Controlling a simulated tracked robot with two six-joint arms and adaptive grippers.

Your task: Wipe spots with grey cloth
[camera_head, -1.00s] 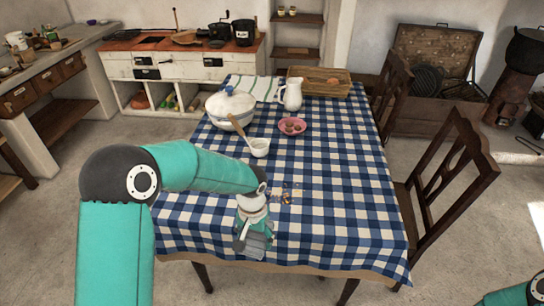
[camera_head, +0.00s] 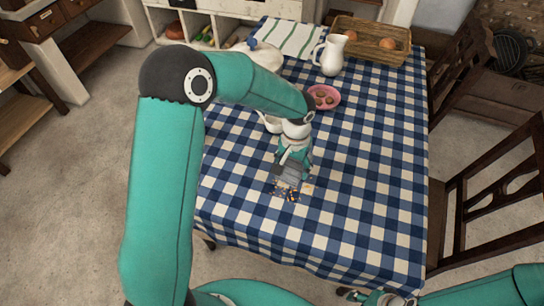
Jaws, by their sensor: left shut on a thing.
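My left gripper (camera_head: 291,164) points down over the checked tablecloth and is shut on a grey cloth (camera_head: 289,176). The cloth hangs below the fingers, at or just above the table; contact is hard to tell. A patch of small orange, yellow and dark spots (camera_head: 291,194) lies right at the cloth's near edge. The cloth may cover part of it. My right gripper (camera_head: 385,298) shows only partly at the bottom edge, beyond the table's near side; its fingers are unclear.
The blue-and-white checked table (camera_head: 340,225) is clear in front and on the right. A small white bowl (camera_head: 270,123), a pink dish (camera_head: 323,97), a white jug (camera_head: 332,55) and a wicker tray (camera_head: 372,38) stand farther back. Wooden chairs (camera_head: 500,190) are on the right.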

